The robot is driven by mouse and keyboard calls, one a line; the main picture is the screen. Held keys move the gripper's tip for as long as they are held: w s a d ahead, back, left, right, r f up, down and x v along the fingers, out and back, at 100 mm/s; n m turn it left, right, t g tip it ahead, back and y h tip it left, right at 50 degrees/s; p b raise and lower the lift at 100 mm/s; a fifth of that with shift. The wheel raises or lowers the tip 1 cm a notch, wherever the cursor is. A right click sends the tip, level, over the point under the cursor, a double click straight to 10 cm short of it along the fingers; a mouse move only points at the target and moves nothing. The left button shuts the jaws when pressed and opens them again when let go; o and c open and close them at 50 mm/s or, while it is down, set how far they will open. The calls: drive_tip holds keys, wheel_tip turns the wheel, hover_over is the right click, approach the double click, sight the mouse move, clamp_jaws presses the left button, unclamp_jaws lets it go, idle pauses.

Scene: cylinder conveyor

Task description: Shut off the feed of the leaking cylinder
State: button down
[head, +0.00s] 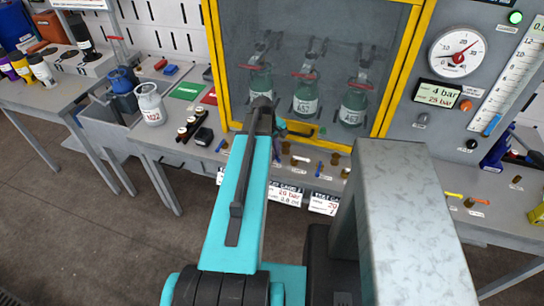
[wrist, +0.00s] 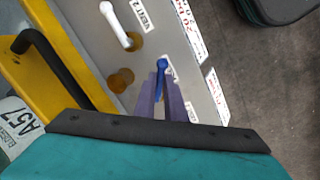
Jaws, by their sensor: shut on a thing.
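In the wrist view my gripper's two purple fingers (wrist: 160,82) are shut on a blue lever (wrist: 161,67) on the grey panel. The lever's base and the label beside it are partly hidden. A white lever (wrist: 116,22) on a brass fitting, by a "VENT 2" label, stands apart from the fingers. In the head view several green cylinders with red valve tops, such as the middle one (head: 306,97), stand behind glass in a yellow-framed cabinet (head: 212,60). No leak can be made out. A cylinder marked A57 (wrist: 14,128) shows at the wrist view's left edge.
A dial gauge (head: 458,52) and a display reading 4 bar and 25 bar (head: 437,93) are on the right panel. Other blue levers and brass fittings line the bench front. A black handle (wrist: 45,55) is on the yellow frame. A white cylinder (head: 149,104) stands left.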

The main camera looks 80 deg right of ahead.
drive_tip(key=n, duration=0.2)
drive_tip(key=d+n+b, duration=0.1)
drive_tip(key=n, duration=0.1)
drive_tip(key=shift+s+d+t+h, duration=0.1)
drive_tip(key=shift+s+t+h, duration=0.15)
drive_tip(key=shift+t+h, duration=0.05)
drive_tip(key=shift+s+d+n+t+b, duration=0.15)
drive_tip(key=shift+d+n+b, duration=0.1)
drive_tip(key=shift+n, duration=0.6)
drive_tip(key=shift+s+d+n+t+b, duration=0.1)
drive_tip(key=shift+d+n+t, duration=0.1)
drive_tip(key=shift+n, duration=0.65)
drive_tip(key=c, duration=1.8)
unclamp_jaws()
drive_tip(key=shift+s+a+r, duration=0.1)
drive_tip(key=shift+r, duration=0.05)
drive_tip(key=shift+w+a+r+b, duration=0.1)
drive_tip(key=shift+a+r+b, duration=0.4)
drive_tip(key=shift+r, duration=1.7)
drive_tip(key=shift+w+a+r+b, duration=0.1)
drive_tip(key=shift+a+r+b, duration=0.3)
drive_tip(key=shift+r, duration=1.8)
drive_tip(key=shift+w+a+r+b, duration=0.1)
drive_tip(key=shift+a+r+b, duration=0.4)
drive_tip(key=shift+r, duration=1.7)
